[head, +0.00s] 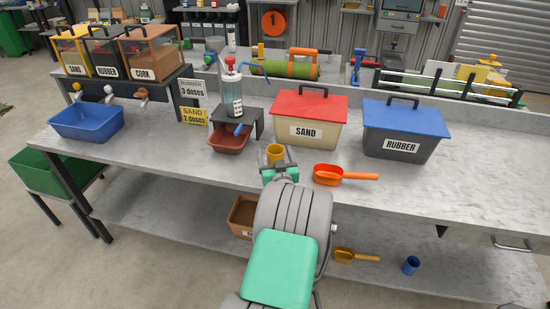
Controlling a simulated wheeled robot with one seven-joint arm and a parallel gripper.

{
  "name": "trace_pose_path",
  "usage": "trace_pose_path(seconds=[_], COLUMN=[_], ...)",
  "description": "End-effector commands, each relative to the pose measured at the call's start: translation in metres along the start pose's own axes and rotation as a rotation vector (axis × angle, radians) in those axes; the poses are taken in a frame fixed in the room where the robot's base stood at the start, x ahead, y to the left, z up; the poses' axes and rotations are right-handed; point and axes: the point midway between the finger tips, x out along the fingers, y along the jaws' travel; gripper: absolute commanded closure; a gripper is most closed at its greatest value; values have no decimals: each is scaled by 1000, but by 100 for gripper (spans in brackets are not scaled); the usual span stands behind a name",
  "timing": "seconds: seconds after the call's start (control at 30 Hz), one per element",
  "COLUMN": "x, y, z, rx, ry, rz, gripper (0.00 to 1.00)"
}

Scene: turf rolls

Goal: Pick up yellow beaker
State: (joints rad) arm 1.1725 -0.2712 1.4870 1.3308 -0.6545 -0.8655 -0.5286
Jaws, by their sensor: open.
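An orange scoop (345,175) lies just right of my gripper. Behind stand the sand bin (308,122), the rubber bin (403,132) and a dispenser (233,95) above a red tray (229,140). A blue tray (86,122) is left. The bench's right end is clear.

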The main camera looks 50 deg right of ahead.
Motion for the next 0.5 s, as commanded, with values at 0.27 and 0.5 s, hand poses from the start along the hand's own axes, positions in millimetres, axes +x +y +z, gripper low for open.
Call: trace_pose_path(seconds=[0.27,0.5], x=[23,23], y=[2,3], z=[0,0], rx=[1,0], ry=[-1,-1], rz=[3,4], gripper=[21,32])
